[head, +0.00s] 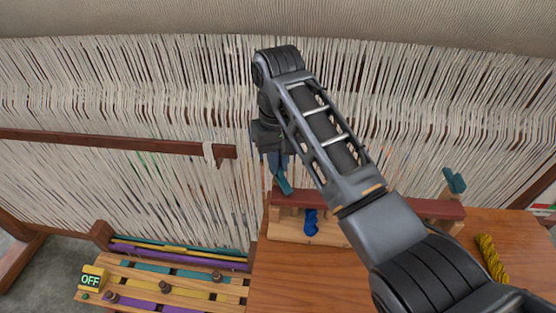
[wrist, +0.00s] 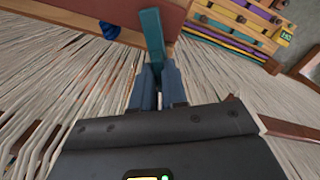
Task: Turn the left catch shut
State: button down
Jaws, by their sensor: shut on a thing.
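The left catch (head: 284,184) is a teal lever at the left end of a dark red bar (head: 430,208). In the head view it stands tilted, its upper part hidden by my gripper (head: 278,165). In the wrist view the teal catch (wrist: 152,35) runs up from between the blue-grey fingers of my gripper (wrist: 156,82), which is shut on it. The right catch (head: 455,181) is also teal and sits tilted on a wooden post at the bar's right end. My forearm covers the middle of the bar.
A blue skein (head: 311,223) hangs at the wooden piece below the bar. A yellow skein (head: 491,258) lies on the table (head: 300,285) at the right. Pale warp threads (head: 130,90) fill the back.

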dwell(0.3)
jog(key=c, duration=1.2)
grip_release()
jog(key=shift+o, duration=0.2)
jog(key=shift+r, duration=0.15)
notch_tip(320, 180, up, 4)
jog(key=shift+w+f, duration=0.1)
jog(key=shift+w, duration=0.05)
jog(key=shift+r, duration=1.9)
jog(key=shift+s, duration=0.2)
